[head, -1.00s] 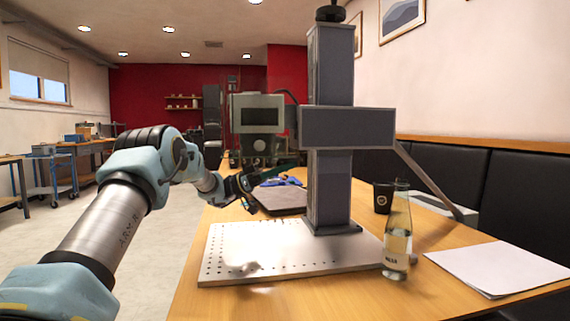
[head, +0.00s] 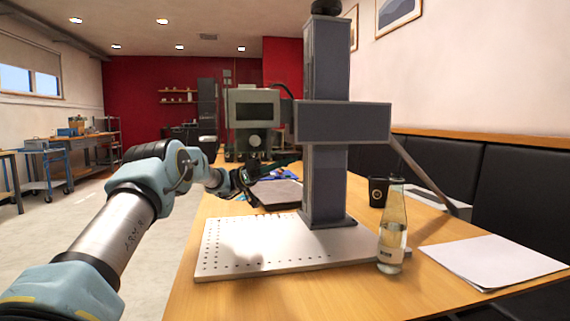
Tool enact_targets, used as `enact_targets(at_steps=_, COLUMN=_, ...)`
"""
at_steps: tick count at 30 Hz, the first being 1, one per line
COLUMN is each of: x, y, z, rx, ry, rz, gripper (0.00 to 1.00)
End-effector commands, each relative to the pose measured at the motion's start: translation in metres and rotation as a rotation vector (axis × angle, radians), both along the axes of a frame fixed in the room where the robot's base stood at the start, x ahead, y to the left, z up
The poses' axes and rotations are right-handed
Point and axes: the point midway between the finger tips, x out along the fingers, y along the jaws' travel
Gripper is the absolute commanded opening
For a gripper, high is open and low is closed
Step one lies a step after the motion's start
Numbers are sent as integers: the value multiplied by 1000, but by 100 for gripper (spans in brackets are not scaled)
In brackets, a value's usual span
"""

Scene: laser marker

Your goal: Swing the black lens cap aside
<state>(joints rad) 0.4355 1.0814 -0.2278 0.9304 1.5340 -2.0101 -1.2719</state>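The laser marker stands on the table, with a grey column (head: 326,180), a boxy grey head (head: 343,123) and a pale perforated base plate (head: 290,245). I cannot make out the black lens cap for certain; the head's underside does not show clearly. My gripper (head: 243,180) is small and dark, left of the column and behind the base plate, at about table-top height in the picture. Its fingers blend into the dark things behind, so I cannot tell whether they are open or hold anything.
A grey unit with a dark screen (head: 253,110) shows behind my gripper. A dark flat case (head: 278,194) lies behind the base plate. A glass bottle (head: 393,230), a black cup (head: 378,192) and white paper (head: 492,261) are on the right.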

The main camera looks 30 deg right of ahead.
Motion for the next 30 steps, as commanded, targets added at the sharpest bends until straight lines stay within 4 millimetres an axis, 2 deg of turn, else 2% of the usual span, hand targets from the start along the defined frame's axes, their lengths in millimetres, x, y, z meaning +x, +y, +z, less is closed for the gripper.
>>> enact_targets(at_steps=1, x=0, y=0, z=0, rx=0, ry=0, rz=0, gripper=27)
enact_targets(at_steps=6, x=0, y=0, z=0, rx=1, ry=-1, rz=0, gripper=46)
enact_targets(at_steps=17, x=5, y=3, z=-3, rx=0, ry=0, rz=1, gripper=47)
enact_targets(at_steps=20, x=14, y=10, z=-9, rx=-1, ry=1, rz=2, gripper=47)
enact_targets(at_steps=30, x=64, y=45, z=-34, rx=-4, ry=0, rz=6, gripper=47)
